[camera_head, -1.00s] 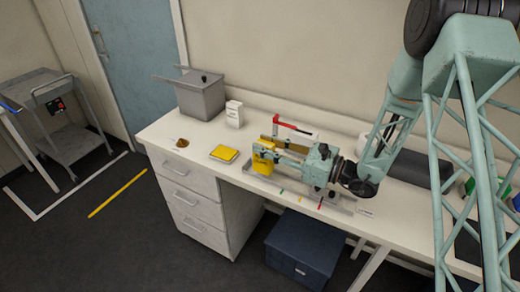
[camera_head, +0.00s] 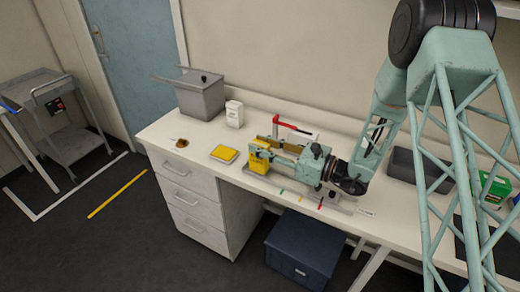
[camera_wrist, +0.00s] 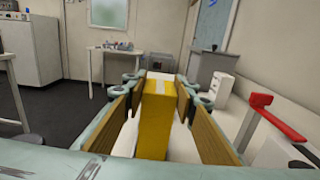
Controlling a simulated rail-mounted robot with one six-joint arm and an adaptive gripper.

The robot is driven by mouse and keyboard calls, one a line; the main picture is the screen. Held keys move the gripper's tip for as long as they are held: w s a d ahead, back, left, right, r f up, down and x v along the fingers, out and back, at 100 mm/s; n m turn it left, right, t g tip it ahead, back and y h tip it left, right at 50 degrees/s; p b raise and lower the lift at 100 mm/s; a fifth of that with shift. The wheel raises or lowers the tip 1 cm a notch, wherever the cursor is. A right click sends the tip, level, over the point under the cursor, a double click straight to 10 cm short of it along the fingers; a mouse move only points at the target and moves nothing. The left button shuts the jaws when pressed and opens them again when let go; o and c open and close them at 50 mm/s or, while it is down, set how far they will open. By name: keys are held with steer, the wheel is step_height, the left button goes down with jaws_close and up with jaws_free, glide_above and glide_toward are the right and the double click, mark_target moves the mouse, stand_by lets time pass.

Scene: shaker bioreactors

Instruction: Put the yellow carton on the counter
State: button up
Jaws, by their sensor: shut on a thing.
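A white box (camera_head: 234,113) and a grey bin (camera_head: 200,94) stand behind. A red-handled tool (camera_head: 292,125) is close behind my gripper.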

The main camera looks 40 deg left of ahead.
steer(key=shift+f, duration=0.8)
steer(key=shift+f, duration=0.1)
steer(key=o, duration=1.2)
steer(key=shift+d, duration=0.15)
steer(key=w+d, duration=0.1)
steer(key=d, duration=1)
steer(key=shift+w+d, duration=0.3)
steer(key=shift+w, duration=0.1)
